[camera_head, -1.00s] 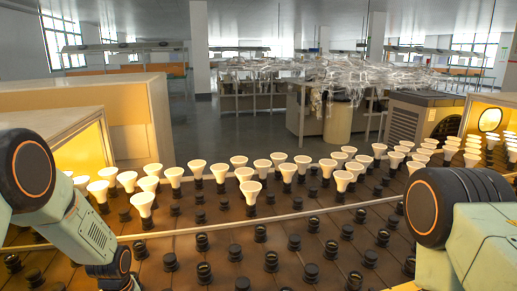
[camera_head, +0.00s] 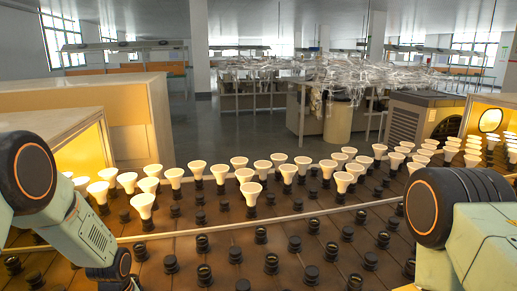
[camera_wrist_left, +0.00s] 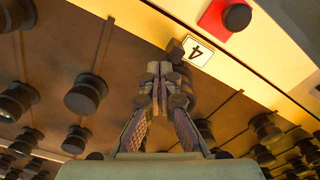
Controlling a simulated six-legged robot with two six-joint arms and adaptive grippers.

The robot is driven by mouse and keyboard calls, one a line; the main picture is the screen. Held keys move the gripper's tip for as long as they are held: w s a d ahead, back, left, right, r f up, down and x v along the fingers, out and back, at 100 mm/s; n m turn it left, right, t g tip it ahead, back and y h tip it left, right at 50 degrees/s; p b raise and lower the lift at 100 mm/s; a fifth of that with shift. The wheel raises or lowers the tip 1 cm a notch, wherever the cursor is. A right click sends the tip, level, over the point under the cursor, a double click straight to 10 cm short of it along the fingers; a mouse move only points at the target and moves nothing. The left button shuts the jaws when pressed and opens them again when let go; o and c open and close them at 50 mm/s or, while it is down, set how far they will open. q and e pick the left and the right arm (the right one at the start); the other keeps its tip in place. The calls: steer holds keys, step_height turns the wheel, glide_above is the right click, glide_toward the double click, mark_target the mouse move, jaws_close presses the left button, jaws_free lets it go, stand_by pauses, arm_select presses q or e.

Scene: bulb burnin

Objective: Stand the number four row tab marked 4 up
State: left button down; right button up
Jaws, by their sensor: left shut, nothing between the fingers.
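A white row tab marked 4 (camera_wrist_left: 199,52) shows in the left wrist view, at the edge of a pale yellow rail (camera_wrist_left: 160,22). The 4 appears turned in this view. A small dark block (camera_wrist_left: 175,50) adjoins its left side. I cannot tell for sure whether the tab lies flat or is tilted. My left gripper (camera_wrist_left: 160,68) is shut and empty, its fingertips just below the dark block; whether they touch it is unclear. In the head view my left arm runs off the lower edge, so its fingers are hidden. My right gripper is out of view.
A red square with a black button (camera_wrist_left: 237,17) is on the rail beyond the tab. Black sockets (camera_wrist_left: 86,94) stand on the brown board on both sides of the gripper. In the head view, lit bulbs (camera_head: 248,190) fill the far rows; nearer sockets (camera_head: 202,243) are empty.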

arm_select(q)
steer(key=shift+s, duration=0.2)
stand_by(0.4)
steer(key=shift+w+a+r+p, duration=0.1)
steer(key=shift+w+r+p, duration=0.5)
steer(key=shift+r, duration=0.4)
steer(key=shift+w, duration=0.1)
step_height(320, 180, up, 6)
steer(key=p, duration=0.5)
steer(key=shift+p, duration=0.35)
